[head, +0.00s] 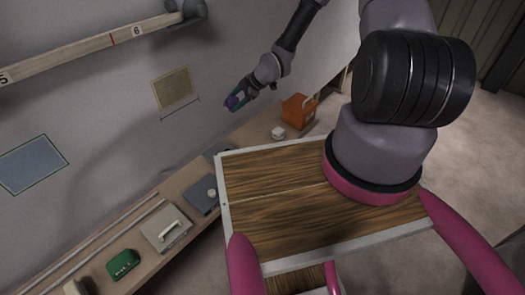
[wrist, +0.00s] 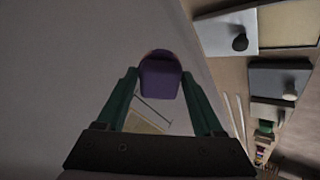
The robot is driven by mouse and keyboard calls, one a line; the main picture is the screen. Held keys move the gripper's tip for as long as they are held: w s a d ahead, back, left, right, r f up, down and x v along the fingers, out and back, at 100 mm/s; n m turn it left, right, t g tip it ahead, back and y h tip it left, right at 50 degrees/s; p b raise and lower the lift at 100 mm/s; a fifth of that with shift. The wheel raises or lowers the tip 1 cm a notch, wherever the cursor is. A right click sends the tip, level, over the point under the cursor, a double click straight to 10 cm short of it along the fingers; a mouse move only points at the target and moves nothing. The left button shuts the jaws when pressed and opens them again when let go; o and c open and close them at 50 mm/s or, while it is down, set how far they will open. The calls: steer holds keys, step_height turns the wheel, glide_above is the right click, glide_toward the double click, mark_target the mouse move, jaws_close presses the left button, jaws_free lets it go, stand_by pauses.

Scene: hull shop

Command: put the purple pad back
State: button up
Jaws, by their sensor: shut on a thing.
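My gripper (head: 239,96) is shut on the purple pad (head: 234,101) and holds it up in front of the grey wall, above the bench's far end. In the wrist view the pad (wrist: 160,78) sits between the green fingertips (wrist: 160,85). It looks purple with a rounded far end. A tan panel (head: 173,88) with a thin rail line below is on the wall, left of my gripper; it shows partly behind my gripper in the wrist view (wrist: 143,123). A blue-grey panel with a green outline (head: 32,163) is further left on the wall.
The bench (head: 85,258) along the wall carries a green box (head: 123,264), a grey plate with a handle (head: 166,228), a dark block (head: 203,194), a white piece (head: 278,133) and an orange box (head: 298,110). A numbered wooden rail (head: 85,50) is higher on the wall.

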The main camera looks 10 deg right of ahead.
steer(key=s+d+f+n+g+h, duration=0.1)
steer(key=s+d+f+n+h, duration=0.1)
steer(key=f, duration=0.3)
steer(key=s+d+f+n+g+h, duration=0.2)
steer(key=d+f, duration=0.2)
steer(key=s+d+f+n+g+h, duration=0.2)
steer(key=d+f, duration=0.1)
steer(key=f, duration=0.2)
steer(key=shift+s+f, duration=0.1)
steer(key=shift+f, duration=2.4)
steer(key=o, duration=1.3)
steer(key=shift+c, duration=0.2)
